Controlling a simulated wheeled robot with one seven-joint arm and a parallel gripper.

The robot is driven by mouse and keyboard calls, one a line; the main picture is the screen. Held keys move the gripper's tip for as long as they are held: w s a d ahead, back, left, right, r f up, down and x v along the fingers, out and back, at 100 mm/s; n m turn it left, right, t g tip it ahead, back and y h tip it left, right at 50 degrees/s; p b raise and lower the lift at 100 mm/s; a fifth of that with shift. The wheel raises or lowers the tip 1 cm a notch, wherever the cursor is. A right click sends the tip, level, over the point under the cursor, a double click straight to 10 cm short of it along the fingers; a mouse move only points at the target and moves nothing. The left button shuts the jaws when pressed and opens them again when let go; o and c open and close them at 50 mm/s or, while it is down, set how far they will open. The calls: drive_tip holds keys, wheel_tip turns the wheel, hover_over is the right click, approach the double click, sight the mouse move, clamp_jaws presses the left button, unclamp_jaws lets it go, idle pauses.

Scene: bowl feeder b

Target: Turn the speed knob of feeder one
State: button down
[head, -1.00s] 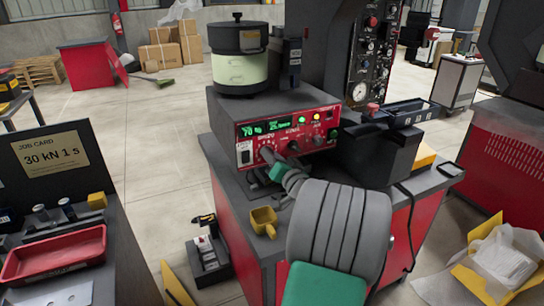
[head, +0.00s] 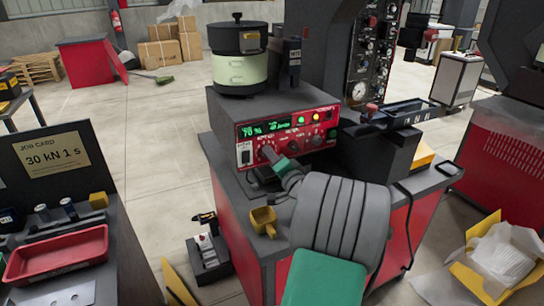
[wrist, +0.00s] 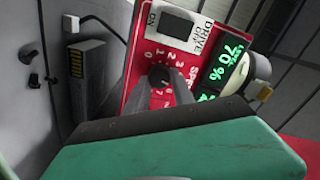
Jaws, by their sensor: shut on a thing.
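The speed knob (wrist: 158,77) is a dark round knob on a red panel, inside a ring of white numbers. My gripper (wrist: 162,88) is shut on it in the wrist view, the fingers covering its lower part. In the head view my gripper (head: 268,153) reaches the left part of the feeder's red control panel (head: 322,139), and mostly hides the knob. The green readout (wrist: 231,56) beside the knob shows 70 %. The feeder bowl (head: 240,70), pale green with a dark lid, stands on the control box.
A drive switch (wrist: 175,22) sits beside the knob's scale. A yellow scoop-like cup (head: 263,221) stands at the bench's front left edge. A dark block with a long tray (head: 405,112) is right of the panel. The red tray (head: 58,255) is on the left table.

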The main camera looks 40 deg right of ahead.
drive_tip(key=c, duration=1.1)
unclamp_jaws()
drive_tip(key=b+v, duration=0.1)
drive_tip(key=v, duration=0.7)
drive_tip(key=shift+w, duration=0.1)
